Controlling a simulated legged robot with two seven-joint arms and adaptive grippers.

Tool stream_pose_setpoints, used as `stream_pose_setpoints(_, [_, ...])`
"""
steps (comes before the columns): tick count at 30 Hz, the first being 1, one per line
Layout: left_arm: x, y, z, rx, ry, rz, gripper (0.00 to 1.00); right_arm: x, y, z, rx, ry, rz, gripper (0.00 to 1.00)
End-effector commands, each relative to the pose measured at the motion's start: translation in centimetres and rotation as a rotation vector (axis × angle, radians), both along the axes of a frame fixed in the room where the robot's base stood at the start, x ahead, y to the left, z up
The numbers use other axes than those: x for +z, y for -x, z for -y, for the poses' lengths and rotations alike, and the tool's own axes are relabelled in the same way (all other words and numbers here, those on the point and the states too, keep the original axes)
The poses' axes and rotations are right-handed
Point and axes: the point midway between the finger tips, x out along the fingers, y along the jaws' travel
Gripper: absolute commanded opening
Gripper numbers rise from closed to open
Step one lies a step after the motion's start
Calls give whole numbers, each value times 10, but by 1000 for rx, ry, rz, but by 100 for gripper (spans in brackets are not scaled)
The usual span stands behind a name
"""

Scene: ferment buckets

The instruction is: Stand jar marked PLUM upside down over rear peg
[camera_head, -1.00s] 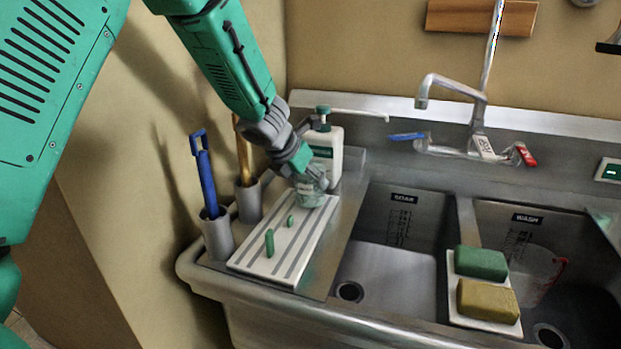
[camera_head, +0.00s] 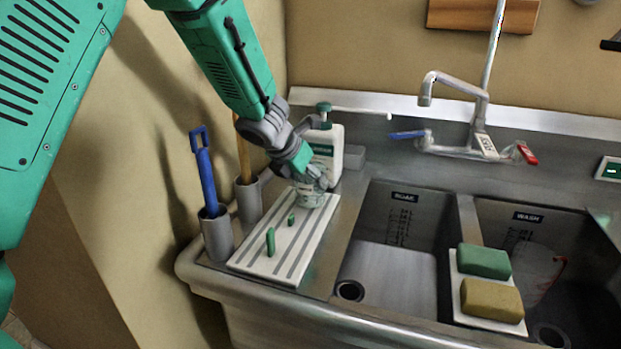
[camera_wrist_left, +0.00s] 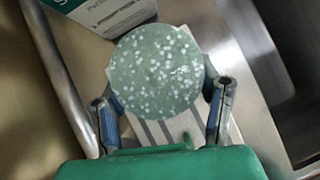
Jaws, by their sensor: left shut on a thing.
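My left gripper (camera_head: 314,182) is shut on a pale green glass jar (camera_head: 310,198) at the far end of the white striped pegboard (camera_head: 252,258). In the left wrist view the jar shows as a round, speckled green end face (camera_wrist_left: 155,72) between the fingers (camera_wrist_left: 163,108). I cannot read any marking on it. The front green peg (camera_head: 270,242) and the shorter middle peg (camera_head: 291,219) stand bare. No rear peg shows; the jar and gripper cover that end. I cannot tell whether the jar touches the board. My right gripper is not in view.
A white pump bottle (camera_head: 328,150) stands close behind the gripper. Two grey cups with a blue-handled tool (camera_head: 204,175) and a wooden-handled one stand left of the board. Sink basins (camera_head: 385,270) lie to the right, with two sponges (camera_head: 484,262) on the divider.

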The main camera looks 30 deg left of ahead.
Motion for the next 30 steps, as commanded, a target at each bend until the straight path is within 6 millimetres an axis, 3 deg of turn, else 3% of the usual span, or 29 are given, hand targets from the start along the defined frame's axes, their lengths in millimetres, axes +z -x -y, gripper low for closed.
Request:
stream_pose_setpoints(19, [-9,0,2,0,-3,1,8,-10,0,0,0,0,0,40])
stream_pose_setpoints(20, [-9,0,2,0,-3,1,61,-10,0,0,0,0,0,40])
stream_pose_setpoints(21, [-8,0,2,0,-2,1,76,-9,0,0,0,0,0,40])
stream_pose_setpoints(22, [-8,0,1,0,-2,1,82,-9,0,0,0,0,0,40])
stream_pose_setpoints(27, [-8,0,1,0,-2,0,82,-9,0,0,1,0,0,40])
stream_pose_setpoints(30, [-9,0,2,0,-3,-1,100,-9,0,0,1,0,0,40])
